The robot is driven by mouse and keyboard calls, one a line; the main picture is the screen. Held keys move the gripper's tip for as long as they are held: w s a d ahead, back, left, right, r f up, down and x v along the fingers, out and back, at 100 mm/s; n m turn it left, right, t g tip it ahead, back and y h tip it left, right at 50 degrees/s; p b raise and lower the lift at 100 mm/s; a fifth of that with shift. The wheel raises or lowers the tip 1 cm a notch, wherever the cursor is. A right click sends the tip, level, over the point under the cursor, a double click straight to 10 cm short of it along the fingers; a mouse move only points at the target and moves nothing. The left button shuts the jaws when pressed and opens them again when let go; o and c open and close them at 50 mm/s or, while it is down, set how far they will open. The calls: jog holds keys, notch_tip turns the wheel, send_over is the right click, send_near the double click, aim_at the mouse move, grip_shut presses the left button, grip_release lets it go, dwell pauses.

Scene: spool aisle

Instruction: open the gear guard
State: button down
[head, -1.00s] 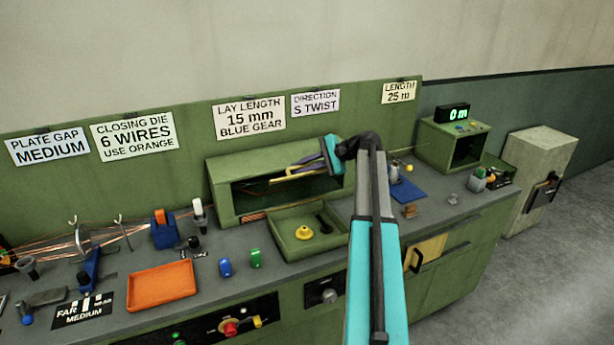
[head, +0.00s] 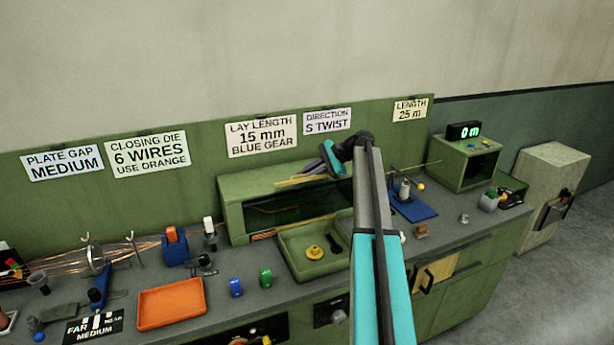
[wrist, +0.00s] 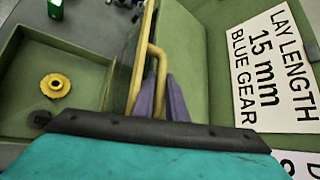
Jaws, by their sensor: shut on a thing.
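The gear guard is a flap with a yellowish edge on the green gear housing (head: 232,208). In the wrist view the guard (wrist: 135,62) shows almost edge-on, with a yellow bar handle (wrist: 155,62) on it. My gripper (wrist: 163,98) has its purple fingers shut on this handle. In the head view my gripper (head: 306,176) is at the upper front of the housing, and the yellow bar is level with its top. The dark opening of the housing shows below the bar. My arm hides the housing's right end.
A green tray (head: 290,262) with a yellow gear (head: 315,252) and a dark knob lies in front of the housing. An orange tray (head: 170,305), blue and green pieces and a blue pad (head: 415,207) lie on the bench. Signs hang behind.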

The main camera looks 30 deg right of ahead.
jog(key=shift+w+d, duration=0.1)
jog(key=shift+w, duration=0.1)
jog(key=c, duration=1.8)
grip_release()
jog(key=shift+o, duration=0.2)
jog(key=shift+s, duration=0.1)
jog(key=shift+f, duration=0.25)
jog(key=shift+s+d+r+b, duration=0.3)
jog(key=shift+d+r+b, duration=0.1)
jog(key=shift+d, duration=0.15)
jog(key=b+v, duration=0.3)
jog(key=v, duration=0.7)
jog(key=shift+s+r, duration=0.15)
jog(key=shift+r, duration=0.05)
jog(key=shift+b+v, duration=0.4)
jog(key=shift+v, duration=0.65)
jog(key=shift+a+r, duration=0.1)
jog(key=shift+a, duration=0.05)
